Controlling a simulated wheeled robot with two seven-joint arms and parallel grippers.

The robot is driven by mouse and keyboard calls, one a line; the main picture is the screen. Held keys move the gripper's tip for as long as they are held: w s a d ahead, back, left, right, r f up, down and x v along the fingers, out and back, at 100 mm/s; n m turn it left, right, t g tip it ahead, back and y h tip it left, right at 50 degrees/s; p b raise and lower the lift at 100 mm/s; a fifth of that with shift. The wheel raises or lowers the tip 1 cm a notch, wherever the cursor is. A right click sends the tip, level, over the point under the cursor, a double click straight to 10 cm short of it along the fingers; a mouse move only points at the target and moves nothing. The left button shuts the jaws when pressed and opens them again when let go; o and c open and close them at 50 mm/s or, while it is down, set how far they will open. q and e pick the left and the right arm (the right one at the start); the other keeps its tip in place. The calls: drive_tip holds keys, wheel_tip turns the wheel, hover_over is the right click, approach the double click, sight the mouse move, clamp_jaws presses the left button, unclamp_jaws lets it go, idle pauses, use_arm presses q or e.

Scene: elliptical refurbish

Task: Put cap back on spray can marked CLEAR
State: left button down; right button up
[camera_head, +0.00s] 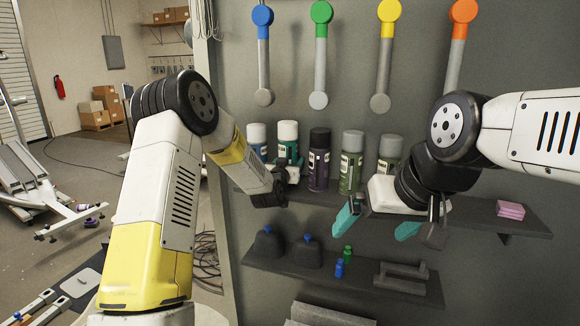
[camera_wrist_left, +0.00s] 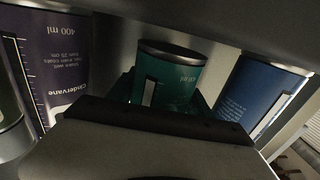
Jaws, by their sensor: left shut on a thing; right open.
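Several spray cans stand in a row on the upper shelf: blue (camera_head: 257,137), teal with a white top (camera_head: 288,133), purple with a dark top (camera_head: 319,160), and grey-green (camera_head: 351,160), with another greenish can (camera_head: 390,150) partly behind my right arm. I cannot read CLEAR on any of them, and no loose cap stands out. My left gripper (camera_head: 290,174) is shut on the teal can, which shows between its fingers in the left wrist view (camera_wrist_left: 178,80). The purple can (camera_wrist_left: 55,50) and blue can (camera_wrist_left: 257,90) flank it closely. My right gripper (camera_head: 378,224) is open and empty, in front of the shelves.
Pink blocks (camera_head: 510,209) lie on the upper shelf's right end (camera_head: 480,215). The lower shelf (camera_head: 330,275) holds dark lumps with blue knobs (camera_head: 308,252), a small blue bottle (camera_head: 339,268), a green bottle (camera_head: 348,253) and a grey bracket (camera_head: 402,275). Coloured-ended tools hang above.

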use_arm(q)
drive_tip(key=shift+f, duration=0.55)
drive_tip(key=shift+f, duration=0.15)
drive_tip(key=shift+c, duration=2.1)
unclamp_jaws()
